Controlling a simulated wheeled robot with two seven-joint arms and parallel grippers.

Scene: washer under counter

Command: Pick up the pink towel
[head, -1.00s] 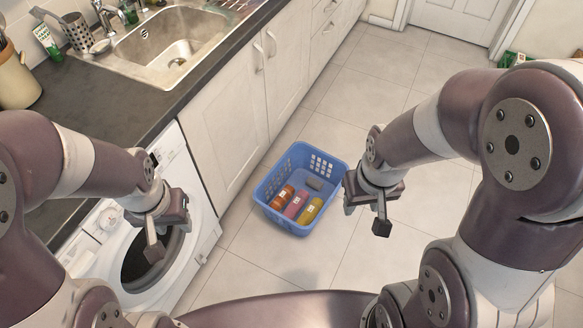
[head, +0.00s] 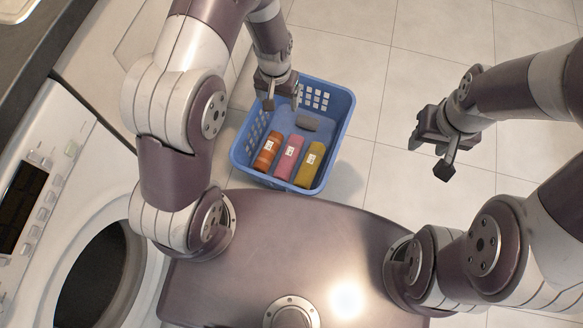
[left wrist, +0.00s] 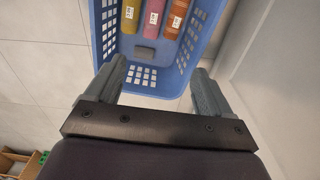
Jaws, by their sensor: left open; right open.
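The pink towel (head: 289,157) is rolled up with a white label and lies in the blue basket (head: 346,112) on the floor. It lies between an orange roll (head: 268,149) and a yellow roll (head: 308,166). In the left wrist view the pink towel (left wrist: 153,18) is also the middle roll. My left gripper (head: 282,106) is open and empty, over the basket's far left rim, apart from the towel. In the left wrist view its two fingers (left wrist: 156,84) stand apart at the basket's edge. My right gripper (head: 436,160) is open and empty, right of the basket.
A grey item (head: 307,123) lies in the basket behind the rolls. A white washer (head: 103,180) with a round door opening stands on the left, under the dark counter (head: 60,30). Tiled floor (head: 378,90) right of the basket is clear.

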